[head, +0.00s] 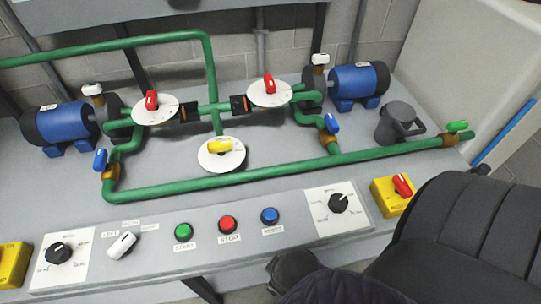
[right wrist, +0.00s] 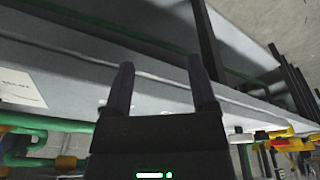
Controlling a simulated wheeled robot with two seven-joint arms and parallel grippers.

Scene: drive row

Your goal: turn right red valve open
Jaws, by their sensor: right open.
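The right red valve handle (head: 269,84) stands on a white round dial plate (head: 270,95) on the green pipework, right of centre at the back of the bench in the head view. It points roughly away from me. A second red valve handle (head: 151,100) stands on a similar dial to the left. My right gripper (right wrist: 161,68) shows in the right wrist view with its two dark fingers apart and nothing between them. It faces a grey panel edge and is not on any valve. My right arm fills the lower right of the head view. My left gripper is not visible.
A yellow valve handle (head: 219,146) sits at front centre. Blue motors (head: 358,82) and (head: 62,124) flank the pipes. A grey jug (head: 396,122) stands at right. A yellow box (head: 390,198) with a red switch, push buttons (head: 228,223) and knobs line the front edge.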

